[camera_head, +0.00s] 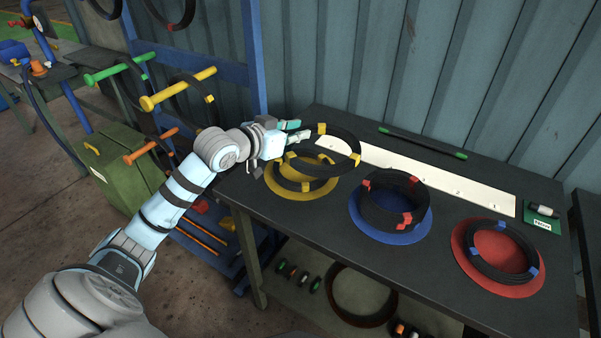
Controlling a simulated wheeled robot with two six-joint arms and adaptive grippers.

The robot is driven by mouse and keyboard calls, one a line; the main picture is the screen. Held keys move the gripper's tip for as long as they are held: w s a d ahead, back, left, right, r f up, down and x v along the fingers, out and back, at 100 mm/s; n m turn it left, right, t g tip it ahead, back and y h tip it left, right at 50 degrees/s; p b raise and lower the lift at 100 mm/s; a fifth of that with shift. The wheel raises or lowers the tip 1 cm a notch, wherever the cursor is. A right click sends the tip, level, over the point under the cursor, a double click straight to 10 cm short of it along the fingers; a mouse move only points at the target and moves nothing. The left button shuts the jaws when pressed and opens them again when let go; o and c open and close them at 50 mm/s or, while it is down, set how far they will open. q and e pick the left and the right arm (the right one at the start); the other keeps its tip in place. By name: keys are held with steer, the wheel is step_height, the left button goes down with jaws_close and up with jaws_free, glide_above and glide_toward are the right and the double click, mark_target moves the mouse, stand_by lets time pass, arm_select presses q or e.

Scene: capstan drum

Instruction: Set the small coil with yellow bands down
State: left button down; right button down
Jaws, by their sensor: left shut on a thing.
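My left gripper (301,131) is shut on the rim of a black coil with yellow bands (347,143). It holds this coil over the yellow disc (298,197) at the table's left end, seemingly a little above it. A second black coil with yellow bands (284,182) lies on the yellow disc, partly hidden behind the held coil. Whether the two coils touch cannot be told from this view. My right gripper is not in view.
On the dark table (420,250), coils with red bands (366,212) lie on a blue disc (415,233) and a coil with blue bands (477,262) on a red disc (512,290). A white strip (430,178) runs behind. A rack with pegs (180,88) stands left.

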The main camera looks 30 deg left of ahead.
mark_target(277, 173)
arm_select(q)
steer(key=w+a+r+n+g+y+b, duration=0.1)
steer(key=a+r+n+g+y+b, duration=0.5)
steer(key=n+y, duration=0.65)
steer(key=shift+m+y, duration=0.25)
steer(key=shift+y, duration=0.1)
steer(key=f, duration=0.7)
steer(key=f+b, duration=0.1)
steer(key=f, duration=0.6)
steer(key=a+f+b, duration=0.1)
steer(key=f, duration=0.5)
steer(key=shift+w+a+f, duration=0.1)
steer(key=shift+f, duration=0.3)
steer(key=c, duration=1.5)
jaws_free()
steer(key=p+v, duration=0.1)
steer(key=v, duration=0.1)
steer(key=p+v, duration=0.4)
steer(key=shift+r, duration=0.4)
steer(key=v, duration=0.2)
steer(key=p+v, duration=0.1)
steer(key=v, duration=0.1)
steer(key=p+v, duration=0.1)
steer(key=v, duration=0.1)
steer(key=shift+s+f, duration=0.25)
steer(key=shift+f, duration=0.2)
